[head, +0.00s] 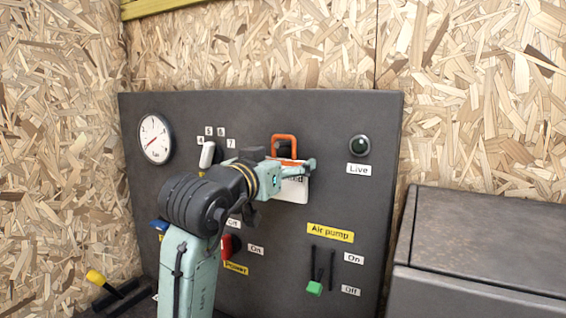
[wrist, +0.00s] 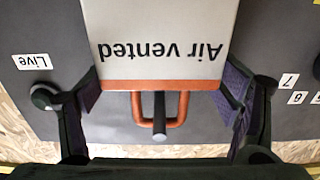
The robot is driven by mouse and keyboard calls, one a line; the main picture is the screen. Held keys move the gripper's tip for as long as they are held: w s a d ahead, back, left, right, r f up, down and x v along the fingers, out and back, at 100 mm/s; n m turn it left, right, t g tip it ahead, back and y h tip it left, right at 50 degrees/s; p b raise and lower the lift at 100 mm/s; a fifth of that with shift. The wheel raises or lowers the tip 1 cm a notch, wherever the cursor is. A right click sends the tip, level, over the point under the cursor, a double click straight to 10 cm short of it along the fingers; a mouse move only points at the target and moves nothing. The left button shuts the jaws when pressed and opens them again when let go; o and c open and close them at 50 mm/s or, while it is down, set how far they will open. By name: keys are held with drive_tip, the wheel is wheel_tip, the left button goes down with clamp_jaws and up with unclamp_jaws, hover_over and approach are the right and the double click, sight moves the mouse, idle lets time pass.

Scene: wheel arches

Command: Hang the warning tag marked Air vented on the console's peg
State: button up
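The warning tag (wrist: 160,40) is a white plate reading "Air vented", upside down in the wrist view, with an orange bar and an orange loop (wrist: 182,108). In the head view the loop (head: 284,137) is upright against the console, and the white plate (head: 296,190) is partly hidden by my gripper (head: 288,172). The console's dark peg (wrist: 159,115) shows inside the loop's opening and crosses its end bar; the exact depth is hard to tell. My gripper's fingers (wrist: 163,92) are at the plate's two side edges and appear closed on them.
A dark metal box (head: 490,240) stands at the right.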

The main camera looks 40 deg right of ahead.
drive_tip(key=o, duration=0.4)
